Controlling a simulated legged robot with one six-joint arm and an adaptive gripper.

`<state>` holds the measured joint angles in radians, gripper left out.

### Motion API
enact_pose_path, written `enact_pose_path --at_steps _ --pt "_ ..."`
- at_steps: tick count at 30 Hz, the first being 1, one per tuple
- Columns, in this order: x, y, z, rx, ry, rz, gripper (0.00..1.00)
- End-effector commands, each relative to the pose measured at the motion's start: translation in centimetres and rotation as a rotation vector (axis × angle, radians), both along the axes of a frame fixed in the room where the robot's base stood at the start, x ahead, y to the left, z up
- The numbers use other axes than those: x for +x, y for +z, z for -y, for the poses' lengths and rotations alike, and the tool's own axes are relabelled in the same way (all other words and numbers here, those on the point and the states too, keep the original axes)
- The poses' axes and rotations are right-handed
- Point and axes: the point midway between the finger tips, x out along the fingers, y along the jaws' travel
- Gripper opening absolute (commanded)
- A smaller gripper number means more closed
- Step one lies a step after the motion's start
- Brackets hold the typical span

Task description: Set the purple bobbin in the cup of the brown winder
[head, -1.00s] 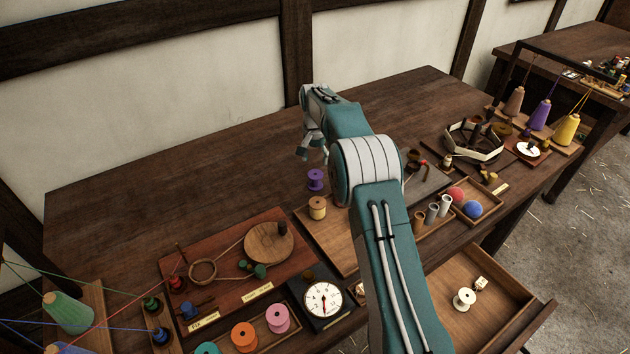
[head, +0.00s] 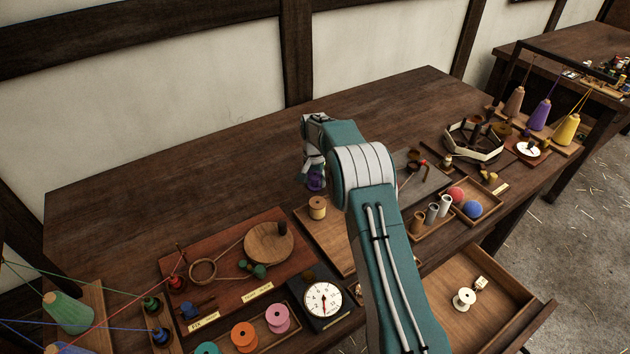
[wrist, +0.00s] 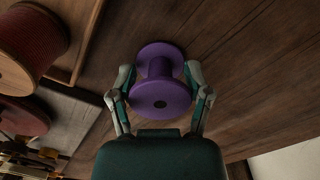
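The purple bobbin (head: 315,184) stands on the bare table just behind a wooden tray, partly hidden by my gripper (head: 311,172) in the head view. In the wrist view the purple bobbin (wrist: 160,96) sits between the two fingers of my gripper (wrist: 160,80). The fingers flank its flanges, with gaps between them and its narrow core. I cannot tell whether they touch the flange edges. A frame with a pale rim and brown cup-like parts (head: 474,142) stands at the right. I cannot tell whether it is the brown winder.
A tan bobbin (head: 317,208) stands close in front of the purple one. A reddish-brown spool (wrist: 30,52) is at the left in the wrist view. A dial (head: 323,299), a board with a wooden disc (head: 268,243) and an open drawer (head: 500,312) are nearer. The table's back left is clear.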

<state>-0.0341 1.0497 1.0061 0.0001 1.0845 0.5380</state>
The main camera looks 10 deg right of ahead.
Motion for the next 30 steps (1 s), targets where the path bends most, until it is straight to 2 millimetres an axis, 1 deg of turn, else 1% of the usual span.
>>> enact_pose_path --at_steps 2,3,10,14,15,16,17,18,20,23,26,30 --pt "0.0 0.0 0.0 0.000 0.000 0.000 0.28" --pt "0.0 0.0 0.0 0.000 0.000 0.000 0.21" --pt "0.0 0.1 0.0 0.000 0.000 0.000 0.19" --pt "0.0 0.7 0.0 0.000 0.000 0.001 0.18" --pt "0.1 1.1 0.0 0.000 0.000 0.002 0.11" --pt "0.0 1.4 0.0 0.000 0.000 0.001 0.10" --pt "0.0 1.8 0.0 0.000 0.000 0.001 0.02" --pt "0.1 2.4 0.0 0.000 0.000 0.002 0.00" --pt "0.0 3.4 0.0 -0.001 0.000 0.003 0.00" --pt "-1.0 4.5 0.0 0.000 0.000 0.001 0.00" --pt "-2.2 5.9 0.1 0.000 0.000 0.001 0.00" --pt "-4.3 8.4 0.1 0.000 0.000 0.002 0.00"
